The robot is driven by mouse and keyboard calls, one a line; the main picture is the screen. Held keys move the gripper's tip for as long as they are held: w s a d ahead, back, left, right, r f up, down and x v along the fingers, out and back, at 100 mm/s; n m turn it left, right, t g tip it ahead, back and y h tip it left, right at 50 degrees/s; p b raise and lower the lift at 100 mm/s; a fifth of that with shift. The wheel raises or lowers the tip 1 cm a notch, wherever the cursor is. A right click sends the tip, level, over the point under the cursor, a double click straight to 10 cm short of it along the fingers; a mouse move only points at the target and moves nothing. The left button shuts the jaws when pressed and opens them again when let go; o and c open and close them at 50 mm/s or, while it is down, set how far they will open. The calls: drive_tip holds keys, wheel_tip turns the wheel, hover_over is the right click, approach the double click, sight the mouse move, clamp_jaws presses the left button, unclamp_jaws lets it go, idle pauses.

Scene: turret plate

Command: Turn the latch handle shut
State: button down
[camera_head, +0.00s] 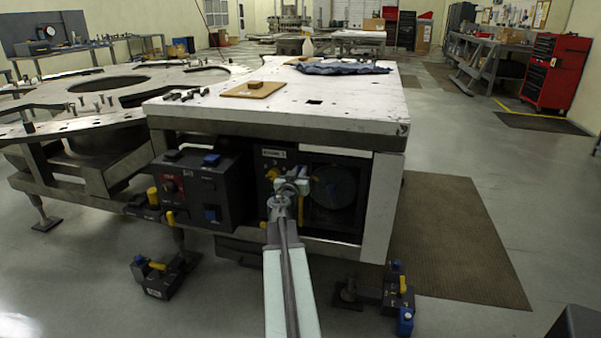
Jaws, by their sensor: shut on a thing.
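My arm reaches forward to the dark panel (265,158) on the front of the white-topped plate stand. My gripper (290,186) is at this panel, just left of a round dark disc (333,187). The gripper is shut on the latch handle, which it and my wrist mostly hide. Small yellow parts (272,173) show beside the jaws; I cannot tell which of them belong to the handle. The handle's angle cannot be made out.
A dark control box (203,187) with red and blue parts is left of the gripper. The white tabletop (320,115) overhangs above it. Small dark boxes (158,274) with yellow and blue parts are low at left and right (399,295). A brown mat (455,240) covers open floor at right.

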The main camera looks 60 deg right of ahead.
drive_tip(key=shift+w+a+f+n+b, duration=0.1)
drive_tip(key=shift+w+f+n+b, duration=0.15)
drive_tip(key=shift+n, duration=2.55)
drive_tip(key=shift+w+a+f+n+b, duration=0.1)
drive_tip(key=shift+w+f+n+b, duration=0.1)
drive_tip(key=shift+n, duration=2.6)
drive_tip(key=shift+w+a+f+n+b, duration=0.1)
drive_tip(key=shift+w+f+n+b, duration=0.15)
drive_tip(key=shift+n, duration=2.55)
drive_tip(key=c, duration=1.4)
unclamp_jaws()
drive_tip(key=shift+o, duration=0.2)
